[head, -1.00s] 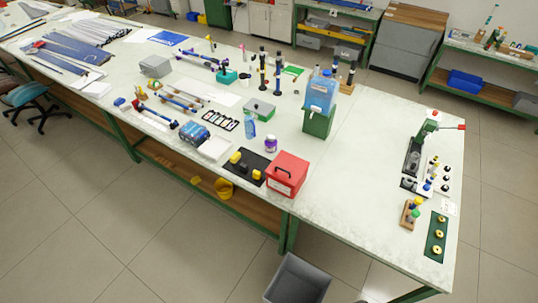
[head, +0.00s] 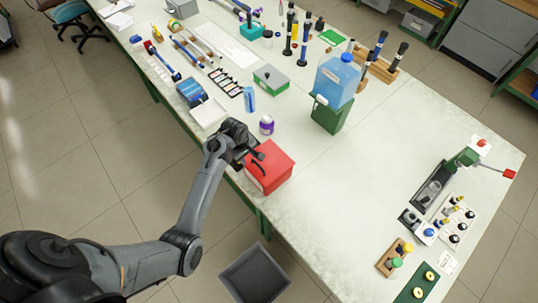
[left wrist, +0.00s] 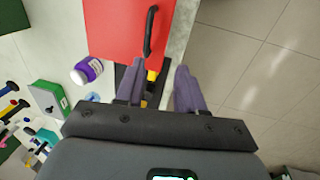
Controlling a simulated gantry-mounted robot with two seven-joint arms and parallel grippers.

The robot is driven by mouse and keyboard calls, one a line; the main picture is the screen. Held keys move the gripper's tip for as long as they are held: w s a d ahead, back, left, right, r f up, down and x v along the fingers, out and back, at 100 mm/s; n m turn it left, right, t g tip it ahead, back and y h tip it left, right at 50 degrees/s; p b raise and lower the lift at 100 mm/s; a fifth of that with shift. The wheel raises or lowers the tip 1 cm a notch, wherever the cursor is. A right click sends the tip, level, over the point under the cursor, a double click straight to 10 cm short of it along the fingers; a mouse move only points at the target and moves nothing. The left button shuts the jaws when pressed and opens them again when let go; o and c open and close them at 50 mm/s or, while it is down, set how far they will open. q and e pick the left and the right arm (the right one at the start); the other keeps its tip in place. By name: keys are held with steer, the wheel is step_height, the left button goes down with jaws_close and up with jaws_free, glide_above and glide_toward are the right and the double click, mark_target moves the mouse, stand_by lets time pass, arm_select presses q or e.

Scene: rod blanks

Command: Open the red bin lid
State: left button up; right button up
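The red bin (head: 270,168) stands at the front edge of the table, and its lid looks shut. In the left wrist view its red top (left wrist: 112,28) fills the upper middle, with a black handle (left wrist: 151,30) along it. My left gripper (head: 256,154) is over the bin's left side in the head view. In the left wrist view the two fingers of the left gripper (left wrist: 161,65) are apart with nothing held between them. The handle's near end is close to the left fingertip; I cannot tell whether they touch. My right gripper is not in view.
A purple-labelled jar (head: 267,124) stands behind the bin. A blue water container (head: 338,78) on a green stand is further back. A grey waste bin (head: 256,274) is on the floor below. The table right of the red bin is clear.

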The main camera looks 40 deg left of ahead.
mark_target(256, 163)
arm_select(q)
steer(key=w+f, duration=0.1)
steer(key=f, duration=0.2)
steer(key=w+f, duration=0.1)
steer(key=f, duration=0.2)
steer(key=w+f, duration=0.1)
steer(key=f, duration=0.1)
steer(key=shift+w+d+f, duration=0.2)
steer(key=shift+w+f, duration=0.05)
steer(key=shift+f, duration=0.15)
jaws_close()
stand_by(0.3)
